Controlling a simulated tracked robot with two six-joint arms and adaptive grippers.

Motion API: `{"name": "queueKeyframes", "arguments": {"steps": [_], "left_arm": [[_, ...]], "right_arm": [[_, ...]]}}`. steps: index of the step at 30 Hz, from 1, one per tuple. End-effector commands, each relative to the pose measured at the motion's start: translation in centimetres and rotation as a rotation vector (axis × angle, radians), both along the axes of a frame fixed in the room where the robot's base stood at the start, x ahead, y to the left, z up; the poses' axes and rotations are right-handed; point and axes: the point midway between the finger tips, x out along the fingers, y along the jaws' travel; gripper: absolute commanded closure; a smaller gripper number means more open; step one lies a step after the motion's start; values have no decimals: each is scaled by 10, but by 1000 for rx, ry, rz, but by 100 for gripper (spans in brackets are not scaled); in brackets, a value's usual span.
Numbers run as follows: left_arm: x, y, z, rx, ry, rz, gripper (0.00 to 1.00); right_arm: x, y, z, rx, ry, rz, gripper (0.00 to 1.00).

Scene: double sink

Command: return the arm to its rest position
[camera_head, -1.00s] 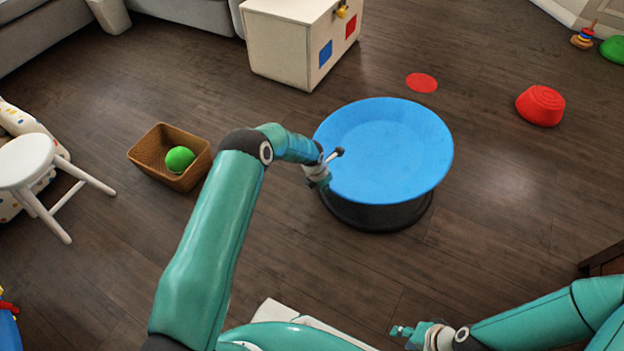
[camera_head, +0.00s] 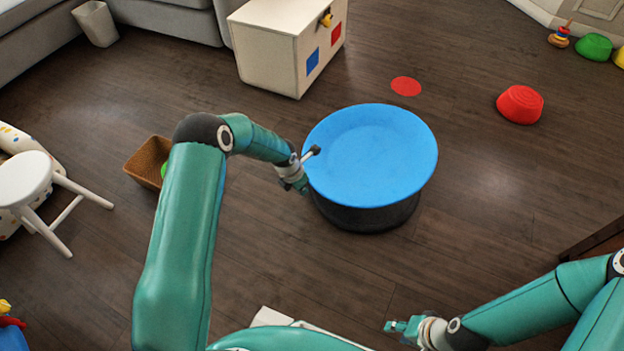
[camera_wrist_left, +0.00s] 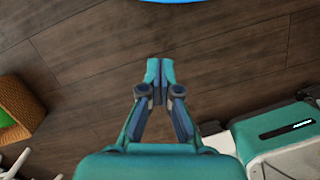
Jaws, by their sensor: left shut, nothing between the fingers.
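My left arm comes in from the left in the head view and bends at a dark elbow. My left gripper (camera_head: 301,187) hangs at the left edge of the blue round table (camera_head: 375,150). In the left wrist view my left gripper (camera_wrist_left: 160,68) has its fingertips together with nothing between them, above bare floor. A strip of the blue table (camera_wrist_left: 185,1) shows at the top of that view. My right gripper (camera_head: 392,327) is low in the head view, above the floor. It is too small to tell whether it is open or shut.
A wicker basket (camera_head: 146,164) with a green ball, partly hidden by my left arm, stands left. A white stool (camera_head: 28,178) is further left. A white chest (camera_head: 275,50) stands behind. A red upturned bowl (camera_head: 521,103) lies right.

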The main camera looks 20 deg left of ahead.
Motion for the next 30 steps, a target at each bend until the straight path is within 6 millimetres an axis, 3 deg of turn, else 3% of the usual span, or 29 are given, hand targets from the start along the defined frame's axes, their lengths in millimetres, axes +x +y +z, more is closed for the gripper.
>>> {"name": "queueKeyframes", "arguments": {"steps": [8, 11, 14, 18, 21, 30], "left_arm": [[0, -4, 14, 1, -7, -11, 100], [-28, -20, 9, -24, 48, -28, 100], [-68, -45, 3, -68, 101, -87, 100], [-134, -84, -1, -115, 107, -395, 100], [-172, -103, 0, -128, 73, -636, 100], [-263, -133, 10, -96, -102, -1342, 100]], "right_arm": [[0, 0, 1, 0, 0, 0, 60], [0, 0, 1, 0, 0, 0, 60], [0, 0, 1, 0, 0, 0, 60], [0, 0, 1, 0, 0, 0, 60], [0, 0, 1, 0, 0, 0, 60], [0, 0, 1, 0, 0, 0, 60]]}}
